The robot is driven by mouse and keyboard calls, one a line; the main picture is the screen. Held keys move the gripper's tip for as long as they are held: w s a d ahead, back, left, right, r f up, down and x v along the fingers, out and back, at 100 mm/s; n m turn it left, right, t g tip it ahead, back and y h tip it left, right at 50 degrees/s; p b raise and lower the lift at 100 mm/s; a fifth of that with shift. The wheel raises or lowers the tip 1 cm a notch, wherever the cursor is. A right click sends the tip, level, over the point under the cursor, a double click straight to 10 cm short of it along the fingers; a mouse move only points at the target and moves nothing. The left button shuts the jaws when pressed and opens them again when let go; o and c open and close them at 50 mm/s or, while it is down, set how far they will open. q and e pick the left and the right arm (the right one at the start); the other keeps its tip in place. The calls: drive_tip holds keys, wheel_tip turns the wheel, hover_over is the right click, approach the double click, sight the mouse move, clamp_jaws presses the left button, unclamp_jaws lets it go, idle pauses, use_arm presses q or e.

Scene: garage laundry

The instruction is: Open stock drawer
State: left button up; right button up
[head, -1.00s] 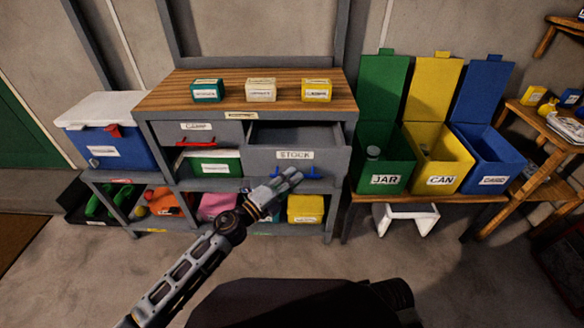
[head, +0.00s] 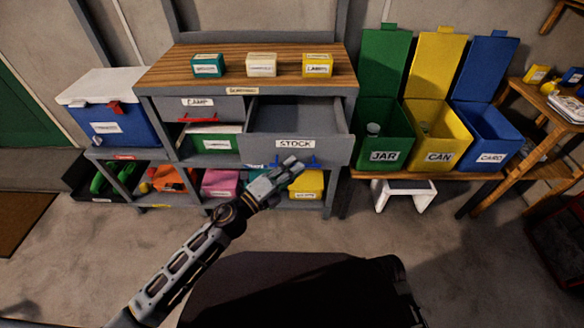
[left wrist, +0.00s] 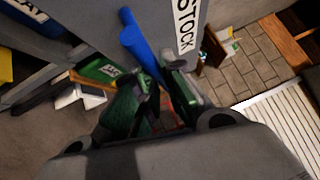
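The stock drawer (head: 330,150) is the grey upper right drawer of the bench, with a white STOCK label (head: 294,143). It is pulled well out, and its empty-looking inside shows behind the front. Its blue bar handle (head: 312,161) is low on the front; it also shows in the left wrist view (left wrist: 138,42). My left gripper (head: 288,168) is at the handle, in front of the drawer. In the left wrist view its fingers (left wrist: 158,80) lie on either side of the bar and appear closed on it; the exact contact is partly hidden. My right gripper is not in view.
The wood-topped bench (head: 210,68) carries three small boxes. A closed drawer with a red handle (head: 200,118) is left of the stock drawer. Green, yellow and blue bins (head: 440,155) stand at right, with a white stool (head: 405,190) below. Floor in front is partly clear.

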use_arm(q)
drive_tip(key=o, duration=0.4)
drive_tip(key=shift+s+a, duration=0.1)
drive_tip(key=shift+a, duration=0.05)
drive_tip(key=shift+v, duration=5.8)
drive_tip(key=shift+f, duration=0.1)
